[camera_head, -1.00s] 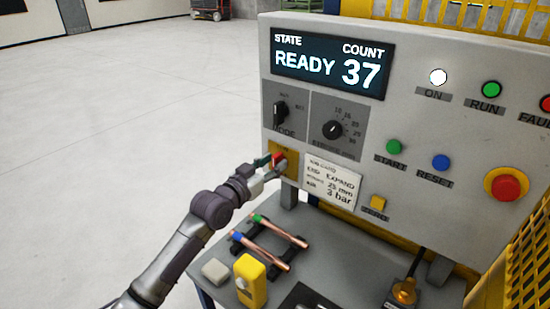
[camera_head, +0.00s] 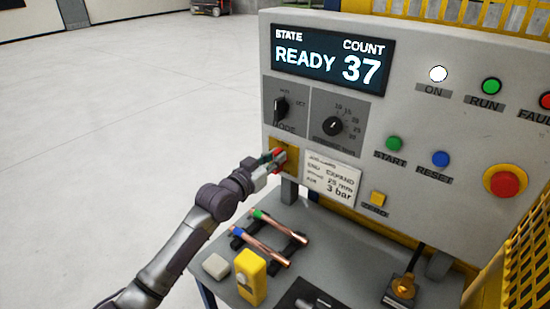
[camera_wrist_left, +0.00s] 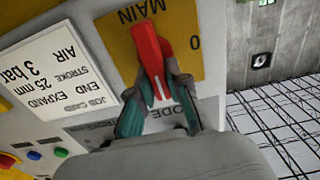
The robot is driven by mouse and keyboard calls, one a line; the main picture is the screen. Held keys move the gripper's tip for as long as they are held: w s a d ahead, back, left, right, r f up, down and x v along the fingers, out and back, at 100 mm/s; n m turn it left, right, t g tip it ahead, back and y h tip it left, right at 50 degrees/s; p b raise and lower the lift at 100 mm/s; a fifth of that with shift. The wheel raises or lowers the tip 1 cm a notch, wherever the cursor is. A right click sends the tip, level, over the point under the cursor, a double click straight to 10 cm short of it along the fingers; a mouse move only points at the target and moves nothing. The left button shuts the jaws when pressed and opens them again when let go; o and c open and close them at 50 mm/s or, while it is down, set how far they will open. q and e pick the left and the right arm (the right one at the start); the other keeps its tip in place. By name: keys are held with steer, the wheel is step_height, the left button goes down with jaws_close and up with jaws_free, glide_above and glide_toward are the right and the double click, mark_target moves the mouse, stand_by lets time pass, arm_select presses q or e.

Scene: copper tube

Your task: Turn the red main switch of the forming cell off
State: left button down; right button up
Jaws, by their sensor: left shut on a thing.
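The red main switch (camera_wrist_left: 152,58) sits on a yellow plate (camera_wrist_left: 188,30) marked MAIN and 0 in the left wrist view. In the head view the red switch (camera_head: 279,154) shows at the lower left of the panel, partly hidden by my gripper. My left gripper (camera_wrist_left: 158,88) is shut on the switch handle, one finger on each side of it. The left gripper (camera_head: 272,160) also shows in the head view, reaching in from the left. The display (camera_head: 331,62) reads READY and 37, and the ON lamp (camera_head: 438,74) is lit white. My right gripper is not in view.
Below the panel a grey table (camera_head: 335,262) bears two copper tubes (camera_head: 280,227) on a dark rack, a yellow device (camera_head: 250,277) and a pale block (camera_head: 216,266). A job card (camera_head: 331,181) is right of the switch. Open floor lies to the left.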

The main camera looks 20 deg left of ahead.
arm_select(q)
steer(key=shift+n, duration=0.3)
steer(key=n, duration=0.3)
steer(key=shift+w+a+n+p, duration=0.1)
steer(key=shift+a+n+p, duration=0.2)
steer(key=shift+n+p, duration=0.1)
steer(key=shift+w+a+f+n+p, duration=0.1)
steer(key=shift+a+f+n+p, duration=0.2)
steer(key=shift+n, duration=1.95)
steer(key=shift+w+a+f+n+p, duration=0.1)
steer(key=shift+f+n+p, duration=0.25)
steer(key=shift+n, duration=1.85)
steer(key=shift+a+f+n+p, duration=0.15)
steer(key=shift+f+n+p, duration=0.15)
steer(key=shift+n, duration=1.95)
steer(key=c, duration=1.1)
jaws_free()
